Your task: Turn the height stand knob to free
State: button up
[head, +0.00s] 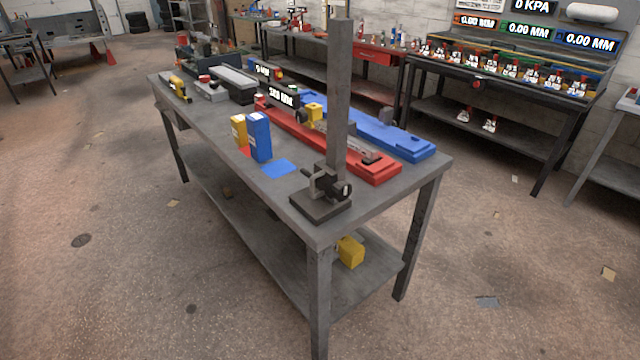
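The height stand is at the near corner of the grey workbench in the head view. Its square dark base (320,207) lies on the bench top, and a tall grey column (340,90) rises upright from it. A dark clamp with a round black knob (344,190) sits low on the column, just above the base. The knob faces right and toward me. Its setting is too small to tell. My gripper is not in view.
The workbench (222,118) also holds a red rail (372,172), a blue rail (410,143), a blue box (258,137) and a yellow box (239,130). A yellow object (350,252) lies on the lower shelf. The floor around the near corner is clear.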

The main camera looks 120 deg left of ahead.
aim_at(341, 190)
jog(key=u, duration=3.3)
jog(key=k, duration=1.3)
jog(key=u, duration=0.75)
jog(key=i, duration=1.25)
jog(key=z, duration=0.55)
jog(key=i, duration=0.5)
jog(key=z, duration=0.6)
